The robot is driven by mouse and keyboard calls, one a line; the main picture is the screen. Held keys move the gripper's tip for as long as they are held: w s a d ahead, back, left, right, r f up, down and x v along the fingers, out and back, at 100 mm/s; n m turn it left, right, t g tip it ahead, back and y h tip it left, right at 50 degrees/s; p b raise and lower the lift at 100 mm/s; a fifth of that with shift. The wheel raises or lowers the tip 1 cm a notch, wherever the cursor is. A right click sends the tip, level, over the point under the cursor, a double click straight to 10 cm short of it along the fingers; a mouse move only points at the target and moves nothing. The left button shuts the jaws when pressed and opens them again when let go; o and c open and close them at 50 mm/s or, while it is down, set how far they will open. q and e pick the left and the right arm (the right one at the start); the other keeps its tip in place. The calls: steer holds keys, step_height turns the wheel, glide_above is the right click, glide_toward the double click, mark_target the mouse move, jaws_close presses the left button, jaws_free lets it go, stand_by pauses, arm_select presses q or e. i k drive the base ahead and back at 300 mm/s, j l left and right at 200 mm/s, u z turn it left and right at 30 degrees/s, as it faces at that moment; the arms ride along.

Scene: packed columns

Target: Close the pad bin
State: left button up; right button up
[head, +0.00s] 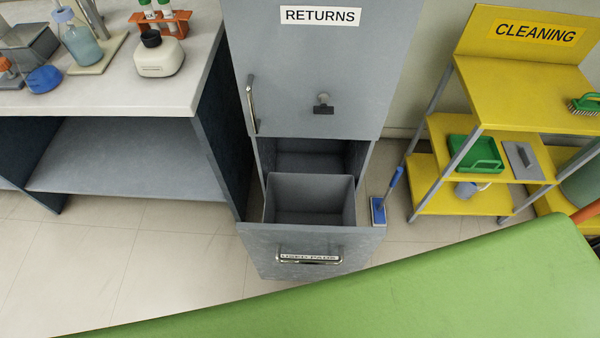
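The pad bin (262,248) is a grey pull-out drawer at the bottom of the grey RETURNS cabinet (350,75). It is pulled out, and its open inner box (310,190) looks empty. Its front carries a metal handle (281,255) and a label that seems to read USED PADS. A dark opening in the cabinet shows behind the box. Neither of my grippers is in view.
A green surface (420,285) fills the lower right, near the bin front. A lab bench (130,95) stands left of the cabinet. A blue scrubber (378,210) with a handle stands right of the bin. The yellow CLEANING cart (525,80) is further right. Floor at lower left is clear.

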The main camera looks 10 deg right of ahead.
mark_target(309, 231)
steer(key=k+j, duration=0.2)
steer(key=k, duration=0.25)
steer(key=k+j, duration=0.15)
steer(key=k, duration=0.25)
steer(key=k+j, duration=0.2)
steer(key=k, duration=0.25)
steer(key=k+j, duration=0.2)
steer(key=k, duration=0.2)
